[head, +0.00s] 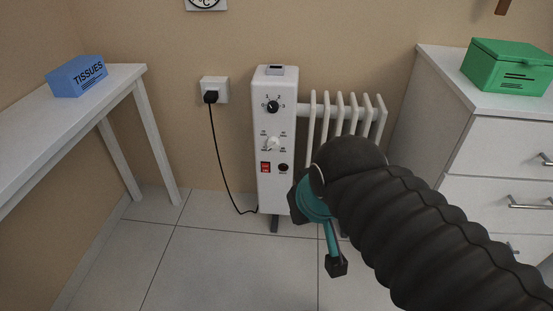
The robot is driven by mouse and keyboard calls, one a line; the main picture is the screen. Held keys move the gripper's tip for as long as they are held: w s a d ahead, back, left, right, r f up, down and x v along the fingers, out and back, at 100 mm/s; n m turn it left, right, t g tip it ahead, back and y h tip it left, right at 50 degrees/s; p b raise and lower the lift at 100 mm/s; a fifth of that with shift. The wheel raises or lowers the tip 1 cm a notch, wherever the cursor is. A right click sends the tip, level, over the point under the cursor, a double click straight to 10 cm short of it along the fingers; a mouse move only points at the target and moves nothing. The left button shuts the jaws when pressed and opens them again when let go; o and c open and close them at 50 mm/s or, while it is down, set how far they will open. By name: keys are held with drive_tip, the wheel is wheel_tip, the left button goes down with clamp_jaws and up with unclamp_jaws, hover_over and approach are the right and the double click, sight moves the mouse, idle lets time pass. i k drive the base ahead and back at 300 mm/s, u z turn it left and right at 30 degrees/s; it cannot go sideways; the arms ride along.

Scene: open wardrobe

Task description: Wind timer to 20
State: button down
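A white oil heater (262,205) stands upright on the floor against the wall. On its front panel, a black knob (272,106) sits inside the numbers 0 to 3. Below it is a white knob (273,144) with small labels around it, too small to read; it looks like the timer. Under that are a red switch (265,167) and a dark round part (283,167). My gripper (330,235), with teal and dark parts, is low and right of the panel, apart from both knobs in the picture. My arm hides much of it, so its opening is unclear.
A black cord runs to a wall socket (221,84) left of the heater. White ribs (340,110) stand to its right. A white table (90,85) with a blue tissue box (77,76) is left; a drawer unit (480,140) with a green box (508,66) is right.

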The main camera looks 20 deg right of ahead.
sight(273, 143)
drive_tip(key=z, duration=0.15)
drive_tip(key=k, duration=0.8)
drive_tip(key=u, duration=1)
